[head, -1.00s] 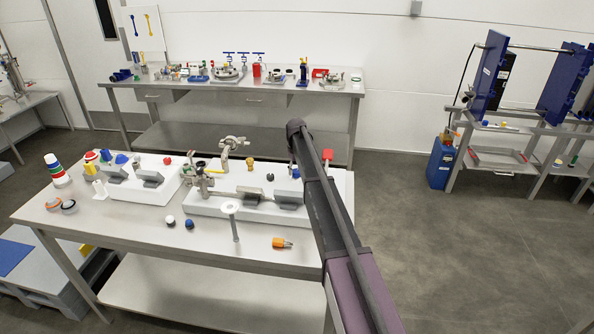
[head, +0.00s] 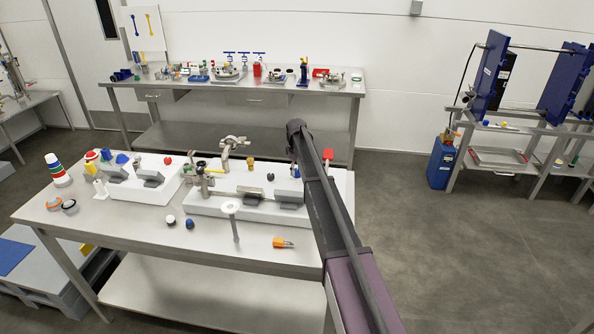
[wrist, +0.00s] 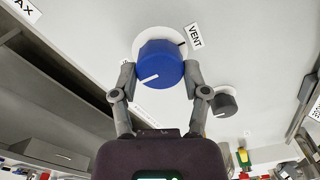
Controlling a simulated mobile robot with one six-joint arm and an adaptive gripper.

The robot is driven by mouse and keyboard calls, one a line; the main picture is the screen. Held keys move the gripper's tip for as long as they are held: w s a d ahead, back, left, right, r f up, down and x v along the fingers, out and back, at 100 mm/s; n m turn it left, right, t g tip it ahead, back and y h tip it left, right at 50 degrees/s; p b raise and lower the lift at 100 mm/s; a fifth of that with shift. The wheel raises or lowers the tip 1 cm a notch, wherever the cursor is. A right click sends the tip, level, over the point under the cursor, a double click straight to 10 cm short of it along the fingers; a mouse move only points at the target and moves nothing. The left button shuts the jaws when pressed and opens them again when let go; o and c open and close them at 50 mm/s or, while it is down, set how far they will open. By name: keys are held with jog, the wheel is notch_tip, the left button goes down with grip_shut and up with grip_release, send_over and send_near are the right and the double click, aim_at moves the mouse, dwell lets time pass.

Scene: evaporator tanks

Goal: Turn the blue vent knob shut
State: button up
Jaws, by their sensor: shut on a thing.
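The blue vent knob (wrist: 162,64) sits on a white panel, next to a label (wrist: 195,36) reading VENT. A white line on the knob points down and left in the wrist view. A short dark mark shows on the pale ring around it, at the upper right near the label. My gripper (wrist: 160,76) is shut on the knob, one finger on each side. In the head view a small blue knob (head: 295,172) shows on the right white unit beside my arm. My gripper cannot be made out there.
A dark grey knob (wrist: 224,105) stands close to the right finger in the wrist view. In the head view, the white unit (head: 225,205) also carries metal fittings. An orange-handled part (head: 280,243) and small caps lie on the table in front.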

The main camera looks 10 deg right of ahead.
jog(key=o, duration=1.1)
jog(key=shift+s, duration=0.1)
jog(key=shift+o, duration=0.2)
jog(key=shift+r, duration=0.1)
